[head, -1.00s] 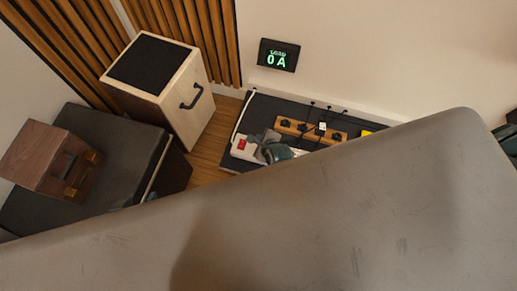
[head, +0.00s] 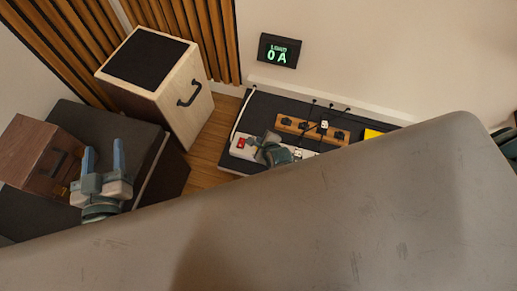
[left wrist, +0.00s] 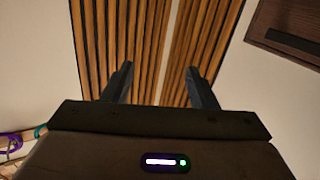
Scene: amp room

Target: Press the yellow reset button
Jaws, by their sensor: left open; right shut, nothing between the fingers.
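A flat yellow patch (head: 372,134) shows at the right end of the black board, partly hidden by a large grey surface; I cannot tell whether it is the reset button. My right gripper (head: 262,144) is shut and empty over the white power strip (head: 239,153), beside its red switch (head: 241,142). Whether it touches the strip is unclear. My left gripper (head: 103,152) is open and empty, in front of the brown wooden box. Its spread fingers also show in the left wrist view (left wrist: 159,82), with nothing between them.
A grey surface (head: 330,210) fills the lower foreground. A wooden power strip (head: 312,131) with black plugs lies on the black board (head: 262,106). A pale speaker box (head: 185,92) and brown box (head: 38,153) stand left.

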